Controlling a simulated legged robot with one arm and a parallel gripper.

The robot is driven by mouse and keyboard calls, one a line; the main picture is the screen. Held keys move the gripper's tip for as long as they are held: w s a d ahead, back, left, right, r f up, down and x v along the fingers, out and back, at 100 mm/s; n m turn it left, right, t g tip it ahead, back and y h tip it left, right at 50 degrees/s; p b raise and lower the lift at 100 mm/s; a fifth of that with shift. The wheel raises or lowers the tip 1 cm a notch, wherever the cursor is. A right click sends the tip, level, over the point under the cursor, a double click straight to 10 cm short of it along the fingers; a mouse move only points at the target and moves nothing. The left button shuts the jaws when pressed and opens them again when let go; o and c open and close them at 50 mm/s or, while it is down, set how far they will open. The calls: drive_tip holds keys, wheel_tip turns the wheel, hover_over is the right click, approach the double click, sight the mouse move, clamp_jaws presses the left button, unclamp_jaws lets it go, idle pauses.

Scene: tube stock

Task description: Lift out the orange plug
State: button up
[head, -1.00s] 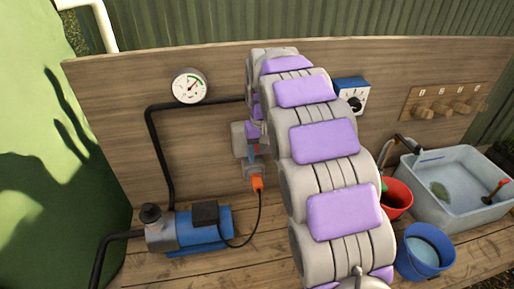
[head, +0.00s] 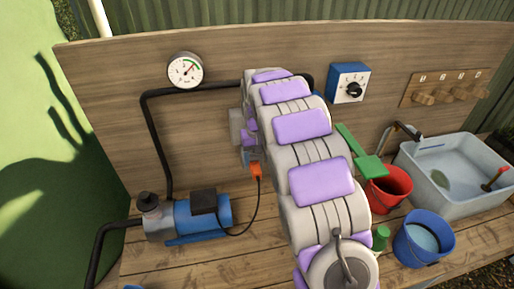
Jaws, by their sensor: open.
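The orange plug (head: 256,170) is low on the wooden back board, just left of my arm. A black cable hangs from it and curves down to the blue pump (head: 203,218). A small blue patch, perhaps its socket, shows at the plug's upper left; I cannot tell how deep the plug sits. My gripper (head: 248,152) is at the far end of my arm, just above and left of the plug. It is small and partly hidden by my arm. It is open, and the plug is not seen between its fingers.
A gauge (head: 186,71) and black pipe are on the board at left. A blue dial box (head: 348,83) and wooden pegs (head: 448,92) are at right. A green scoop (head: 366,163), red bucket (head: 388,190), blue bucket (head: 424,247) and grey sink (head: 408,160) stand right of my arm.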

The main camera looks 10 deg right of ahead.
sight(257, 173)
wheel_tip(257, 173, down, 8)
drive_tip(key=shift+r+b, duration=0.1)
drive_tip(key=shift+b, duration=0.5)
drive_tip(key=shift+c, duration=0.2)
drive_tip(key=c, duration=1.1)
drive_tip(key=shift+s, duration=0.35)
drive_tip(key=shift+s, duration=0.7)
drive_tip(key=shift+s, duration=0.65)
drive_tip(key=shift+s, duration=0.35)
drive_tip(key=shift+s, duration=0.65)
